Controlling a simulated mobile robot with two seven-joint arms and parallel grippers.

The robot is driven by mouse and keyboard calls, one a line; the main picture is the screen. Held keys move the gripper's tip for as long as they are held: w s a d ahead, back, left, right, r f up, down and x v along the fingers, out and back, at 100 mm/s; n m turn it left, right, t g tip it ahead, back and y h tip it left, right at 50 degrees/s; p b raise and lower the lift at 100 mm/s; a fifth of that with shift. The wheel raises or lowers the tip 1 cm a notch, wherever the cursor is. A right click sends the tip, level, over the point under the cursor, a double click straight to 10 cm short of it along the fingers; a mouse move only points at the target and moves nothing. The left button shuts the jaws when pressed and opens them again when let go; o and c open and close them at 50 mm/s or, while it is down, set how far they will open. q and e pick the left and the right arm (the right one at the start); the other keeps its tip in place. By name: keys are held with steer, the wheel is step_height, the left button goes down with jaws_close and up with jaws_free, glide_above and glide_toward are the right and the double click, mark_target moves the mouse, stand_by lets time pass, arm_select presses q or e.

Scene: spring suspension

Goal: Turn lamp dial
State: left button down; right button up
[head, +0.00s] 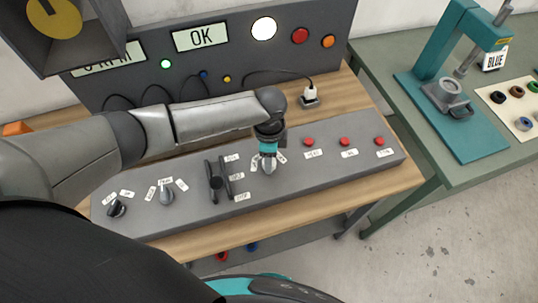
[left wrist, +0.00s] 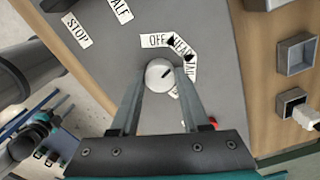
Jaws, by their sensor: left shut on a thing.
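The lamp dial (left wrist: 158,77) is a round pale grey knob with a short dark pointer line on top. In the left wrist view the line points up and to the right, towards the curved ring of labels (left wrist: 155,41). One label reads OFF; the others are partly hidden or hard to read. My left gripper (left wrist: 160,82) is shut on the dial, one finger on each side of it. In the head view the gripper (head: 268,160) points down onto the dial on the grey console (head: 330,180). My right gripper is not in view.
A teal press (head: 445,95) stands on the right table.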

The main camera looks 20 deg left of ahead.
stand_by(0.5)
arm_select(q)
steer(key=shift+c, duration=1.9)
jaws_free()
steer(key=shift+r, duration=0.15)
step_height(320, 180, up, 15)
steer(key=p, duration=0.1)
